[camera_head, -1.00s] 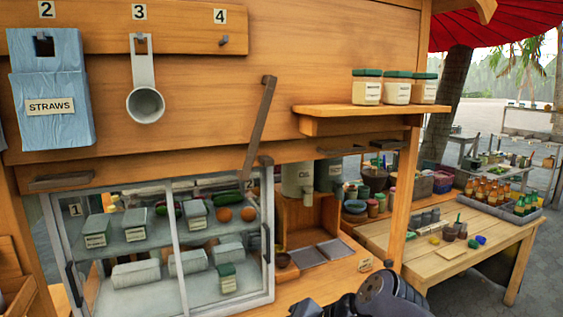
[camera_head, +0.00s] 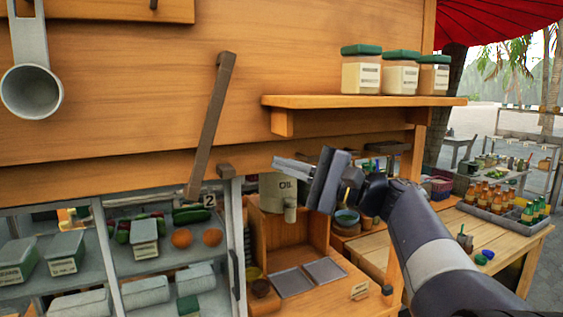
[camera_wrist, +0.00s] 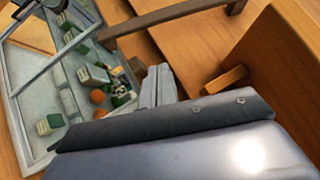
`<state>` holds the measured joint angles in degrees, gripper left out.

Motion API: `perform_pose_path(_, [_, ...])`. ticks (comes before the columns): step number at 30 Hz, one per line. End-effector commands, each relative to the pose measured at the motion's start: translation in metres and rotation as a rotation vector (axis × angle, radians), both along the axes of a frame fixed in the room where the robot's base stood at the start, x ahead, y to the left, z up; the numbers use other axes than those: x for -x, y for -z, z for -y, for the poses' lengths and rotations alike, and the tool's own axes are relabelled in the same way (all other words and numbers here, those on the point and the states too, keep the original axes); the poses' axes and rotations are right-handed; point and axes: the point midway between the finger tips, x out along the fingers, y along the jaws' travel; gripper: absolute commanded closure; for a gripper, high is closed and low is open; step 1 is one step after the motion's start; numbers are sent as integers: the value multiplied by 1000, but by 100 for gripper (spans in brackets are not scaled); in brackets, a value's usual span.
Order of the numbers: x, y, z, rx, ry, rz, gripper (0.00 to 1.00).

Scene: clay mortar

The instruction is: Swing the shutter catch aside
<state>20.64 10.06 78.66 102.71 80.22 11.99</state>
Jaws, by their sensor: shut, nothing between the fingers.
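The shutter catch is a long dark brown bar (camera_head: 210,125) on the wooden shutter panel (camera_head: 130,95). It leans, its top to the right and its lower end just above the glass case. In the wrist view the bar (camera_wrist: 170,18) crosses the top of the picture. My gripper (camera_head: 280,164) is to the right of the catch's lower part, below the shelf, and apart from the catch. Its fingers are shut and empty, pointing left. In the wrist view the closed fingers (camera_wrist: 157,85) also show, with the bar beyond them.
A wooden shelf (camera_head: 350,101) with several green-lidded jars juts out just above my gripper. A small dark block (camera_head: 226,171) sits beside the catch's lower end. The glass case (camera_head: 236,245) is below left. A metal scoop (camera_head: 32,90) hangs at the left.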

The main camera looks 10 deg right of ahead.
Motion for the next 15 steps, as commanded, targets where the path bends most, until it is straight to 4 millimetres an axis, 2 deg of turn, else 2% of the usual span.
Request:
perform_pose_path(11, [-38,-21,-67,0,-6,-3,100])
perform_pose_path(15, [-31,-27,-86,2,-3,-2,100])
